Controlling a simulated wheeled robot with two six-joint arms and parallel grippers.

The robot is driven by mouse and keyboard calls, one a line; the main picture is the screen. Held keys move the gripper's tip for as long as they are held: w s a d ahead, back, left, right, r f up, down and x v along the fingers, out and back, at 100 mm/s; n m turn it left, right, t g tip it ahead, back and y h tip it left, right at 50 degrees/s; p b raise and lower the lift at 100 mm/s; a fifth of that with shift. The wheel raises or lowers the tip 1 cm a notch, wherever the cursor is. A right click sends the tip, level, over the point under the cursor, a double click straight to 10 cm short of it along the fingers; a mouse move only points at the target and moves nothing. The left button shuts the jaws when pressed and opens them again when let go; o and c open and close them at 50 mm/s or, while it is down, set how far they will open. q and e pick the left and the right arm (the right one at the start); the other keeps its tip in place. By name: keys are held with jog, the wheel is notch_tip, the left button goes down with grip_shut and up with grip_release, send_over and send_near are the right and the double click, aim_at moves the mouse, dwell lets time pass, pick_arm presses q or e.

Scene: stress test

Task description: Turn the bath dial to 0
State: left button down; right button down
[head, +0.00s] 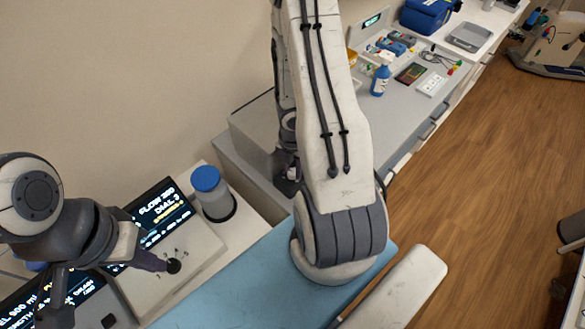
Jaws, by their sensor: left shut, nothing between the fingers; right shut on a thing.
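The dial (174,267) is a small black knob with tick marks around it, on top of a pale box (195,255) at the lower left. My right gripper (289,182) is largely hidden behind my own arm, by a grey box. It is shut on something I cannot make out.
A blue-capped bottle (212,194) stands close right of the screen. A second screened unit (60,300) is at the bottom left. A blue mat (240,285) lies in front. A blue bottle (380,80) and small items stand on the far counter. Wooden floor is open at right.

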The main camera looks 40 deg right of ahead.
jog(key=n, duration=0.4)
jog(key=shift+n, duration=2.5)
jog(key=c, duration=0.8)
grip_release()
jog(key=shift+r, duration=0.15)
notch_tip(320, 180, up, 10)
jog(key=p, duration=1)
jog(key=shift+r, duration=0.1)
